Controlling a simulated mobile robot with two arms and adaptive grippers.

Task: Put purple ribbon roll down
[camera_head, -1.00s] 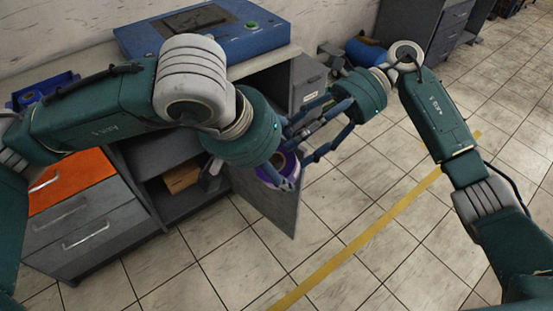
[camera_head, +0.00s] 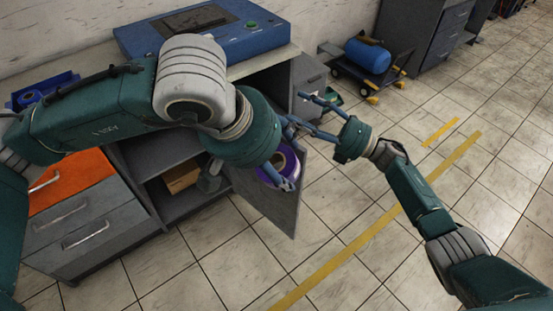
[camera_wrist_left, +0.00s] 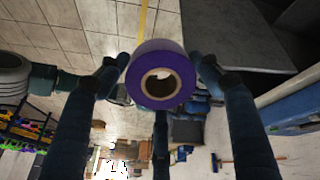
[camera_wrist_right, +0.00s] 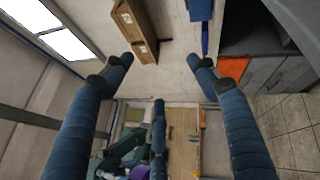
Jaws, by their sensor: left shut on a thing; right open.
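A purple ribbon roll (camera_head: 291,162) with a pale core is held by my left gripper (camera_head: 285,172) in front of the open cabinet door. In the left wrist view the roll (camera_wrist_left: 160,52) sits between the fingers of my left gripper (camera_wrist_left: 165,65), which are shut on its sides; its round face is toward the camera. My right gripper (camera_head: 307,112) is open and empty, above and to the right of the roll. In the right wrist view its fingers (camera_wrist_right: 160,62) are spread with nothing between them.
The cabinet door (camera_head: 270,205) hangs open close behind the roll. A cardboard box (camera_head: 181,178) lies on a shelf inside. A blue machine (camera_head: 205,38) and a blue bin (camera_head: 45,90) are on the worktop. A cart with a blue tank (camera_head: 367,55) stands at the back. Floor to the right is clear.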

